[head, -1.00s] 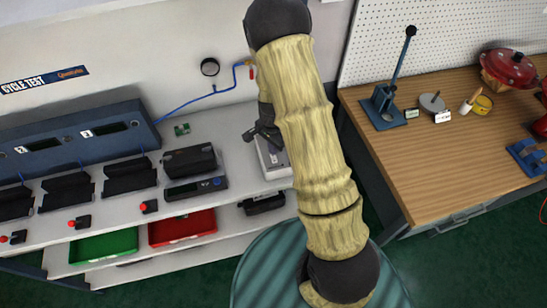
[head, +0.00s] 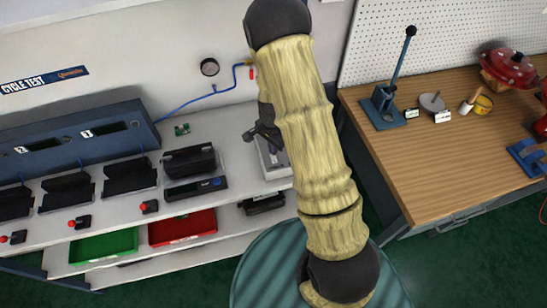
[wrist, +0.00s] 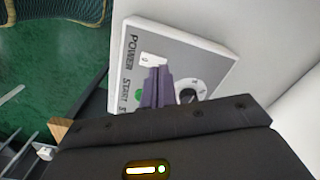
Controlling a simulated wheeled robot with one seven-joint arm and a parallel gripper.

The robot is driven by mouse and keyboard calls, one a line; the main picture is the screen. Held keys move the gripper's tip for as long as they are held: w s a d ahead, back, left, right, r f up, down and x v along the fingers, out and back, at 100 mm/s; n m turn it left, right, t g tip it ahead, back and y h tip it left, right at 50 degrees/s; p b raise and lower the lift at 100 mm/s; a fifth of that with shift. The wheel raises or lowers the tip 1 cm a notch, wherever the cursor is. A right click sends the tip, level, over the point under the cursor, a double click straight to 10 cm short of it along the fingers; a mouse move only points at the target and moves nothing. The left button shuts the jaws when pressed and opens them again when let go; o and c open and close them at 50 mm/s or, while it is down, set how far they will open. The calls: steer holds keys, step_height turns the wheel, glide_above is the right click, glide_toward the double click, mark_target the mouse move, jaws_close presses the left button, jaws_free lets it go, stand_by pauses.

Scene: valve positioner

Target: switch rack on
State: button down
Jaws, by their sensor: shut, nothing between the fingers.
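In the wrist view a light grey control panel (wrist: 200,55) carries the printed words POWER and START, with a third label partly hidden. A small white switch (wrist: 153,60) sits beside the word POWER. A green button (wrist: 138,96) is partly covered, and a dark knob (wrist: 188,96) sits on a white dial. My gripper (wrist: 158,72) is shut and empty, with its dark fingertips just below the white switch in the picture; I cannot tell whether they touch it. In the head view part of my gripper (head: 262,132) shows, and my arm hides much around it.
The test bench (head: 215,145) holds dark fixtures, a grey device (head: 270,160) and a blue meter (head: 197,189). Red (head: 182,227) and green (head: 104,245) trays lie on the shelf below. A wooden workbench (head: 440,165) with a lever press (head: 386,100) stands at the right.

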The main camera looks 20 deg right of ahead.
steer(key=shift+f+b, duration=0.65)
steer(key=shift+f, duration=0.2)
stand_by(0.8)
steer(key=shift+r, duration=0.1)
steer(key=shift+r+p, duration=2.8)
steer(key=shift+r, duration=0.6)
steer(key=s+r+n+t+b, duration=0.2)
steer(key=s+r+n+b, duration=0.1)
steer(key=s+r+n, duration=0.9)
step_height(320, 180, up, 4)
steer(key=shift+s+f+t+b, duration=0.15)
steer(key=shift+s+t+b, duration=0.2)
steer(key=shift+s, duration=0.9)
